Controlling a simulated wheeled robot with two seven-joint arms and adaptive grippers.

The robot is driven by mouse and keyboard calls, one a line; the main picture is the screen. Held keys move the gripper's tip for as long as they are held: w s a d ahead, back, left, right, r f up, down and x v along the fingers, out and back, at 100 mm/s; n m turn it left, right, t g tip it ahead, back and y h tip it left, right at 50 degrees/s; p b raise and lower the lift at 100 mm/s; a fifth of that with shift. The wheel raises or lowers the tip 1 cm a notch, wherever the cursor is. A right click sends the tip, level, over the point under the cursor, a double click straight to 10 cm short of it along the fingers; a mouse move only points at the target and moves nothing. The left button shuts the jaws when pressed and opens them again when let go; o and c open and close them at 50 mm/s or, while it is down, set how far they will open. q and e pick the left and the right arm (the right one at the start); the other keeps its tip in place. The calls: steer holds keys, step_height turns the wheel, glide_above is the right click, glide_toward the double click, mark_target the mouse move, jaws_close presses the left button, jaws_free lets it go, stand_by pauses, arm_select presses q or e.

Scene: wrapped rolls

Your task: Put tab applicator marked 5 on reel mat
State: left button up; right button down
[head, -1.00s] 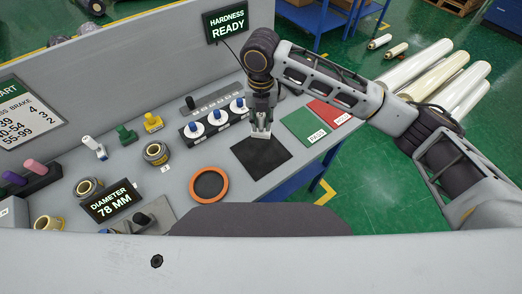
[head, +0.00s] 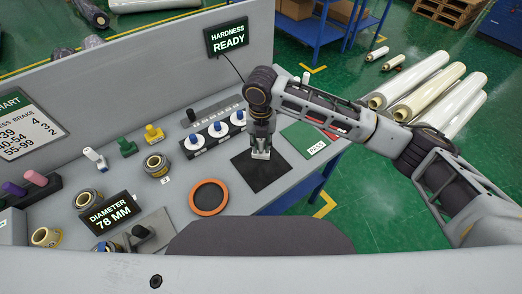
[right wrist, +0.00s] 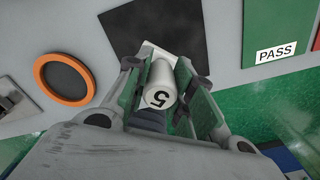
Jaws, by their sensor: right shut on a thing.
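My right gripper (head: 261,154) is shut on a white tab applicator. In the right wrist view, the applicator (right wrist: 160,85) shows a rounded white end with a black 5 between the fingers of the gripper (right wrist: 163,92). In the head view the gripper is at the upper part of the flat black square mat (head: 262,178), which looks like the reel mat. The mat also shows in the right wrist view (right wrist: 195,35), beyond the applicator. I cannot tell whether the applicator touches it. My left gripper is not in view.
An orange-rimmed disc (head: 208,197) lies left of the mat, and a green PASS card (head: 304,141) lies right of it. A block with white-and-blue knobs (head: 214,132) stands behind. White, green and yellow handled pieces stand farther left. The bench's right edge is near.

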mark_target(261, 152)
steer(key=shift+f, duration=2.35)
steer(key=shift+f, duration=0.1)
steer(key=c, duration=1.2)
jaws_free()
steer(key=shift+c, duration=0.2)
step_height(261, 152, up, 12)
steer(key=shift+r+b, duration=0.1)
steer(key=shift+b, duration=0.2)
